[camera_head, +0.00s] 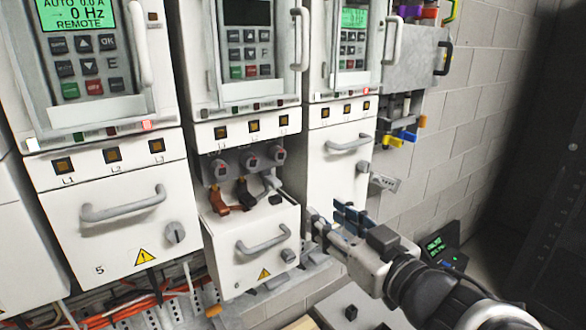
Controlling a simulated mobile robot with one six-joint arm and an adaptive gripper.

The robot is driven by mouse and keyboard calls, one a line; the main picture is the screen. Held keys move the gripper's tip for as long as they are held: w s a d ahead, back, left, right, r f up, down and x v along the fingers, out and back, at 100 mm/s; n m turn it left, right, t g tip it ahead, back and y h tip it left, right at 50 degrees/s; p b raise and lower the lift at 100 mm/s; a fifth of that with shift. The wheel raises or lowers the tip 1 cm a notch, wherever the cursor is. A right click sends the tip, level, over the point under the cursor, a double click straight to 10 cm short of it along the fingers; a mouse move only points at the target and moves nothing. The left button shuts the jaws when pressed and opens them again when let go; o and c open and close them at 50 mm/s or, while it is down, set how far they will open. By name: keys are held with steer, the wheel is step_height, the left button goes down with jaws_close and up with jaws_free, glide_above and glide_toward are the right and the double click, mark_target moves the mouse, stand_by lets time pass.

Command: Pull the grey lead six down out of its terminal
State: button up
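Drive six (222,230) is the middle cabinet, with its lower cover (225,262) tipped forward. Three terminals show in the opening behind it. A brown lead (217,200) and a black lead (243,193) hang under the left and middle terminals. The grey lead (271,180) is under the right terminal (279,155), its top close to it; I cannot tell how firmly it sits there. My gripper (335,218) is to the right of and below the grey lead, apart from it, in front of the right cabinet. Nothing shows held; its finger gap is unclear.
The cover's handle (263,240) and the right cabinet's handle (349,144) stick out near my gripper. Drive five (110,215) is closed on the left. Orange cables (125,310) run below. Coloured tools (400,137) hang on the right wall.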

mark_target(278, 183)
steer(key=shift+n+y, duration=0.3)
steer(key=shift+y, duration=0.4)
steer(key=x, duration=0.5)
steer(key=p+x, duration=0.1)
steer(key=x, duration=0.5)
steer(key=a+x, duration=0.1)
steer(key=x, duration=0.5)
steer(key=shift+s+a+r+p, duration=0.25)
steer(key=shift+r+p, duration=0.05)
steer(key=shift+p, duration=0.1)
steer(key=shift+c, duration=0.3)
jaws_close()
